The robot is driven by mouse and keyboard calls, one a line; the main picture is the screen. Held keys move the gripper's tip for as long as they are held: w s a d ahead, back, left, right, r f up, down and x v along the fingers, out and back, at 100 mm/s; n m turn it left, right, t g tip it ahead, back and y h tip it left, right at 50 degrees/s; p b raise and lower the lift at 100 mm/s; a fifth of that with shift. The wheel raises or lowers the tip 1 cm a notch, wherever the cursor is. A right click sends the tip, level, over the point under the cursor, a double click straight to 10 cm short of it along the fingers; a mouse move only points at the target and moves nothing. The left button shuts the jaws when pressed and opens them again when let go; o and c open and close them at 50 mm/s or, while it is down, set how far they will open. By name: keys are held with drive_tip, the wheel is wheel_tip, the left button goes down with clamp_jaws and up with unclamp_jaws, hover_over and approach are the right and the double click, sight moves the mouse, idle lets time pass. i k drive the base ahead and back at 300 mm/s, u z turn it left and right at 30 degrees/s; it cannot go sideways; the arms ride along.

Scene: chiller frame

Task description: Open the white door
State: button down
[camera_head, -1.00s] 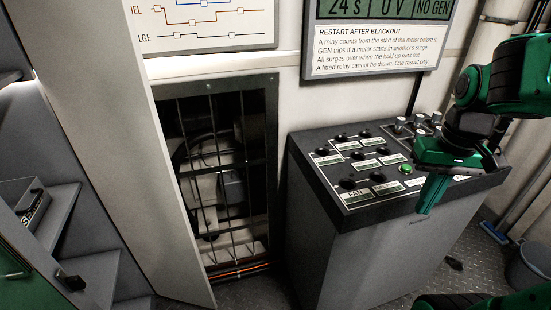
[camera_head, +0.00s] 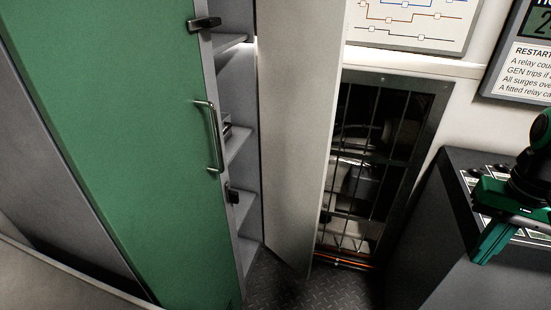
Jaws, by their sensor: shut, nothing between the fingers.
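A tall pale white panel (camera_head: 295,130) stands in the middle of the view, between open shelves and a barred opening. It looks like the white door, standing out from the shelving, but I cannot tell its exact angle. No handle shows on its visible face. My gripper (camera_head: 482,256) is at the right edge, shut and empty, over the grey console and well away from the panel. Part of my arm is cut off by the frame.
A green door (camera_head: 125,130) with a metal bar handle (camera_head: 211,137) fills the left, partly covering grey shelves (camera_head: 240,150). The barred opening (camera_head: 415,115) is right of the panel. A grey console (camera_head: 455,185) with controls stands at right. Patterned floor (camera_head: 285,285) shows below.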

sight(301, 44)
drive_tip(key=u, duration=1.55)
drive_tip(key=k, duration=1.15)
drive_tip(key=z, duration=1)
drive_tip(key=i, duration=1.05)
